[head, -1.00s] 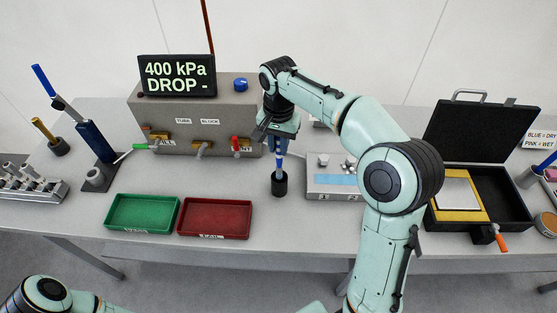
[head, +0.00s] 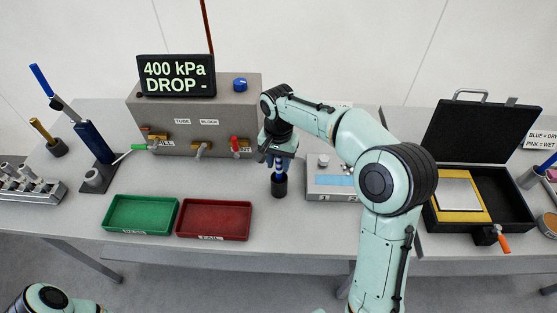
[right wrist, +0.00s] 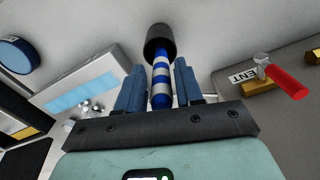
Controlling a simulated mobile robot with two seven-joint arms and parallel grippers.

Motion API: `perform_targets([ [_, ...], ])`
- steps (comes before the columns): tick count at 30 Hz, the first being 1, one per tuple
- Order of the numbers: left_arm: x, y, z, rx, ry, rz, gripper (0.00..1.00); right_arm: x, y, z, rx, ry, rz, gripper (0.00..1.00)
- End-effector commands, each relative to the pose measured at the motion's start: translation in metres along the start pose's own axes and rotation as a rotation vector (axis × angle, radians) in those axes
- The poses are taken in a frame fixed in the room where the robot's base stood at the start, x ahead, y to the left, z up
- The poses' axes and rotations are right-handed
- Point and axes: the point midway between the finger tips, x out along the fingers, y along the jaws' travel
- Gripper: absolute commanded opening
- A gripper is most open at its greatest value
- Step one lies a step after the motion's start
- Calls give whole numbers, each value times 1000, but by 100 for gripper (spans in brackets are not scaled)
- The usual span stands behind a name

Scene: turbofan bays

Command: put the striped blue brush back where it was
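The striped blue brush (right wrist: 162,80), with blue and white bands, stands upright in a small black cup (head: 279,188) on the bench. My right gripper (head: 279,153) is above the cup, pointing down, with the brush's upper end between its fingers. In the right wrist view the two blue fingers stand either side of the brush with narrow gaps showing, so the gripper looks open around it. The cup (right wrist: 160,40) also shows there beyond the fingertips. My left arm shows only at the bottom left of the head view; its gripper is out of sight.
Behind is a grey block (head: 185,115) with valves and a display (head: 177,76). A green tray (head: 140,230) and a red tray (head: 215,237) lie left of the cup. A grey device (head: 330,190) is close on its right. An open black case (head: 515,205) is farther right.

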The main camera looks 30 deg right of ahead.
Motion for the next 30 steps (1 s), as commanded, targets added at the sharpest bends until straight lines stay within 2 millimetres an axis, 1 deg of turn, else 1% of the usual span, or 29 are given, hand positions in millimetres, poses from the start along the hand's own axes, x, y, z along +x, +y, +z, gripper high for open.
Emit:
perform_targets([
  [9, 0, 0, 0, 0, 1, 0, 43, -1, 0, 0, 0, 0, 0, 46],
  [13, -3, 2, -3, 1, 4, 1, 43, -11, -1, -1, 0, 3, -3, 46],
  [17, -8, 5, -8, 3, 9, 3, 43, -34, -1, -1, 0, 5, -5, 46],
  [21, -15, 10, -15, 7, 19, 6, 43, -67, -2, -1, -1, 6, -6, 46],
  [24, -16, 12, -17, 8, 21, 7, 43, -87, -2, -1, 0, 5, -5, 46],
  [27, -17, 12, -18, 8, 22, 8, 43, -103, -1, -1, 0, 3, -4, 46],
  [30, -16, 12, -17, 8, 21, 7, 43, -115, -1, 0, 0, 2, -2, 46],
])
